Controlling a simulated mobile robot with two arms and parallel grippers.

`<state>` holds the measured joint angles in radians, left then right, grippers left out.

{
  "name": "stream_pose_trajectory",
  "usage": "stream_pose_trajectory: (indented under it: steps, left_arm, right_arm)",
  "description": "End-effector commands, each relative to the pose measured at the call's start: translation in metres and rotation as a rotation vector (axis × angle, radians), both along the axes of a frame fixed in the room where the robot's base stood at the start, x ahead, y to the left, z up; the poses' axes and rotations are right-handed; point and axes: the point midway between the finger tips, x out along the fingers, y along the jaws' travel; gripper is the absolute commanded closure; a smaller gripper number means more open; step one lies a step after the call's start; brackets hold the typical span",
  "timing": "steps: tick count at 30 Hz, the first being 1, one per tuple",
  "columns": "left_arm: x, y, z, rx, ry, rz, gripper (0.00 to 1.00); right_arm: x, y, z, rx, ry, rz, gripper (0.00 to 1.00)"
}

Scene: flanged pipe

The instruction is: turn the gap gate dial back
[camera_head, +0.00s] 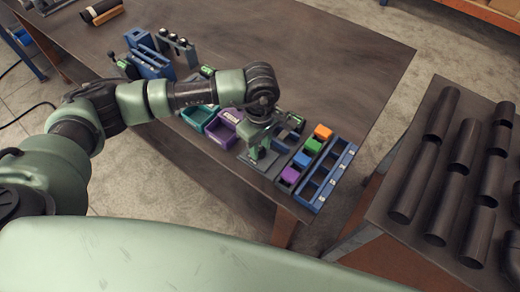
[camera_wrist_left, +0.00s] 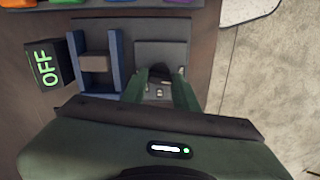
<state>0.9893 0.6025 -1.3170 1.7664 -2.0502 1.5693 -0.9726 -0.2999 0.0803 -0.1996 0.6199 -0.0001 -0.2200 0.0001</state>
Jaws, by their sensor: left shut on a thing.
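My left gripper (camera_head: 261,146) reaches down over a small grey base plate (camera_head: 256,171) near the front edge of the table. In the left wrist view its two green fingers (camera_wrist_left: 171,90) are closed around a small dark knob (camera_wrist_left: 157,73) in front of a grey upright plate (camera_wrist_left: 161,52). The knob appears to be the gap gate dial; most of it is hidden between the fingers, so its turn angle cannot be told. A dark box with green "OFF" lettering (camera_wrist_left: 45,67) and a blue-sided stand (camera_wrist_left: 114,70) are beside it. My right gripper is not in view.
Right of the gripper are a blue compartment rack (camera_head: 327,178) and orange (camera_head: 322,131), green, blue and purple blocks. A purple bin (camera_head: 222,127) and a teal bin (camera_head: 197,117) stand left. Dark pipes (camera_head: 424,170) lie on a second table.

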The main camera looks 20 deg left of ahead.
Motion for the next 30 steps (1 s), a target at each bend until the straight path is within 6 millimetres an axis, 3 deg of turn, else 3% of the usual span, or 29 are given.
stream_pose_trajectory:
  steps: [9, 25, 26, 27, 28, 30]
  left_arm:
    - [0.001, 0.000, -0.001, 0.000, -0.003, 0.141, 1.00]
    - [0.001, 0.000, 0.001, 0.000, -0.002, 0.175, 1.00]
    - [0.001, 0.000, 0.001, 0.000, -0.002, 0.175, 0.68]
    - [0.001, 0.000, 0.001, 0.000, -0.002, 0.175, 0.57]
    - [0.001, 0.000, 0.001, 0.000, -0.002, 0.174, 0.49]
    - [0.001, 0.000, 0.001, 0.000, -0.002, 0.174, 0.49]
  right_arm:
    - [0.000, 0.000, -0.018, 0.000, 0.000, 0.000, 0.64]
    - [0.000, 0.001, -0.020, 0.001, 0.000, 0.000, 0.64]
    - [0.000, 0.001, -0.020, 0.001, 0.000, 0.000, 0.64]
    - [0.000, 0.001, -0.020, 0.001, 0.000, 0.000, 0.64]
    - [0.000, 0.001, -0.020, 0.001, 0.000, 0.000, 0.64]
    - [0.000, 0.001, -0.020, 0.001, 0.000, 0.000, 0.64]
